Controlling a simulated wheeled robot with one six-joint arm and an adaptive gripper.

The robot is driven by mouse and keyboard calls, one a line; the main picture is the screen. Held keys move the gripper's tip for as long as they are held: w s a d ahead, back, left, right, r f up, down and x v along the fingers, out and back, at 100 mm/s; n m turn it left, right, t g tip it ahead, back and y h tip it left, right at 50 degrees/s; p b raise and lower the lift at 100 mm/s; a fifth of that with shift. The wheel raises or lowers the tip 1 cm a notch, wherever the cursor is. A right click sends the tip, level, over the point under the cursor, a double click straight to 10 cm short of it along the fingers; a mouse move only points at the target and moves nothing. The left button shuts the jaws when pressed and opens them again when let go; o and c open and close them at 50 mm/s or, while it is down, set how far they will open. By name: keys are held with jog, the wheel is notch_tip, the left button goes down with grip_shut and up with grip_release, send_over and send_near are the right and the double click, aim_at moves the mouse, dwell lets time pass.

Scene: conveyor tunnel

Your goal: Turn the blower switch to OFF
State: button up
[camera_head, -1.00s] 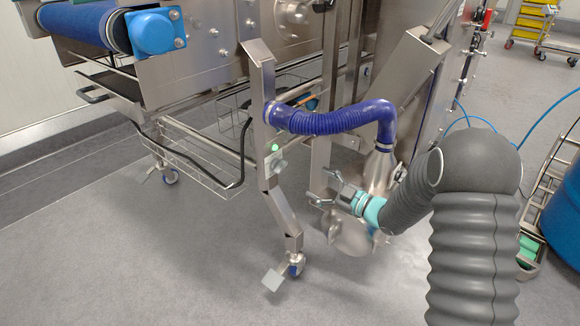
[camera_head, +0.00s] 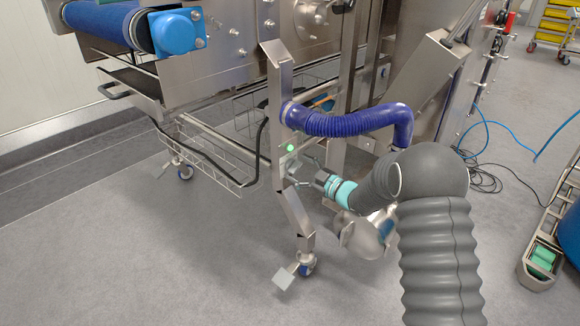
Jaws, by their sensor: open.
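A small green light (camera_head: 290,148) shows on the slanted metal post of the machine. Just below it is a small grey switch fitting (camera_head: 286,164), partly hidden by my gripper, so its handle position cannot be read. My gripper (camera_head: 306,172) is open and empty, with its fingers pointing left at the fitting. The fingertips are at or very close to it; contact cannot be told. The metal blower housing (camera_head: 366,238) stands low behind my arm and is partly hidden by it.
A blue hose (camera_head: 345,121) arches from the post just above my gripper. A wire basket (camera_head: 205,160) hangs to the left. The post's foot has a caster (camera_head: 306,268). Blue cables (camera_head: 495,125) run along the floor at right. The floor at front left is clear.

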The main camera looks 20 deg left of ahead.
jog(key=shift+w+a, duration=0.1)
jog(key=shift+a, duration=0.25)
jog(key=shift+c, duration=0.2)
